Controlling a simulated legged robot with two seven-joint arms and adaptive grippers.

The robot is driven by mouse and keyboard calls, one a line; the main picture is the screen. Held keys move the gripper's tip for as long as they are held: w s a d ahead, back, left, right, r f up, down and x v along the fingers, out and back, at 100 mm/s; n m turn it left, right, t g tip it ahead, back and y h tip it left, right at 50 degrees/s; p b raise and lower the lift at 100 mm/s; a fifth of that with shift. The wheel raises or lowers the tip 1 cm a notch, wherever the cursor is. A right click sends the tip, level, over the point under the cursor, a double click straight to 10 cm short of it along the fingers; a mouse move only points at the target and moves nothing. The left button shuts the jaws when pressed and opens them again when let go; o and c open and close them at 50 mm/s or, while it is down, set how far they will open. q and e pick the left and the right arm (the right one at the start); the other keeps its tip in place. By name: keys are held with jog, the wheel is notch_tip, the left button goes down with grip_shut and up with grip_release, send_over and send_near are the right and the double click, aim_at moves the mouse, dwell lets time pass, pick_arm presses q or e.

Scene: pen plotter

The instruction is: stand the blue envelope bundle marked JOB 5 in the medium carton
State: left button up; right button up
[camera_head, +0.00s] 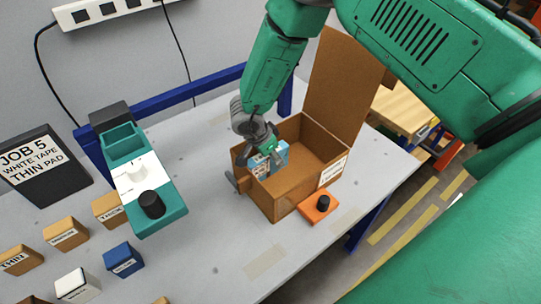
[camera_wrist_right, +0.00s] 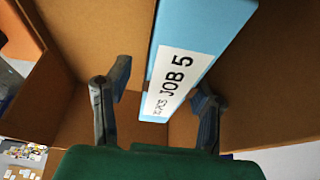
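The light blue envelope bundle (camera_head: 279,154) is inside the open brown carton (camera_head: 288,197), by its left side. In the right wrist view the bundle (camera_wrist_right: 208,28) shows its white label reading JOB 5 and stands on edge between the carton's walls (camera_wrist_right: 275,95). My right gripper (camera_head: 262,160) reaches down into the carton at the bundle. In the wrist view its two fingers (camera_wrist_right: 163,92) are spread on either side of the bundle, with a visible gap at the left finger. Whether the right finger touches is unclear. The bundle's lower end is hidden. My left gripper is out of view.
The carton's tall flap (camera_head: 337,85) stands up at the back. An orange block with a black knob (camera_head: 319,206) sits at its front right. A teal device (camera_head: 150,185), a black JOB 5 sign (camera_head: 40,170) and several small blocks are left. The front middle table is clear.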

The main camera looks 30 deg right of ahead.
jog(key=shift+s+d+r, duration=0.1)
jog(key=shift+d+r, duration=0.05)
jog(key=shift+d, duration=0.35)
jog(key=r, duration=0.1)
jog(key=a+r, duration=0.2)
jog(key=shift+w+a+r, duration=0.15)
jog(key=shift+w+r, duration=0.05)
jog(key=shift+w, duration=0.1)
jog(key=v, duration=0.7)
jog(key=shift+s+d+r, duration=0.15)
jog(key=shift+d+r, duration=0.1)
jog(key=shift+r, duration=0.15)
jog(key=shift+a+r, duration=0.65)
jog(key=shift+a, duration=0.2)
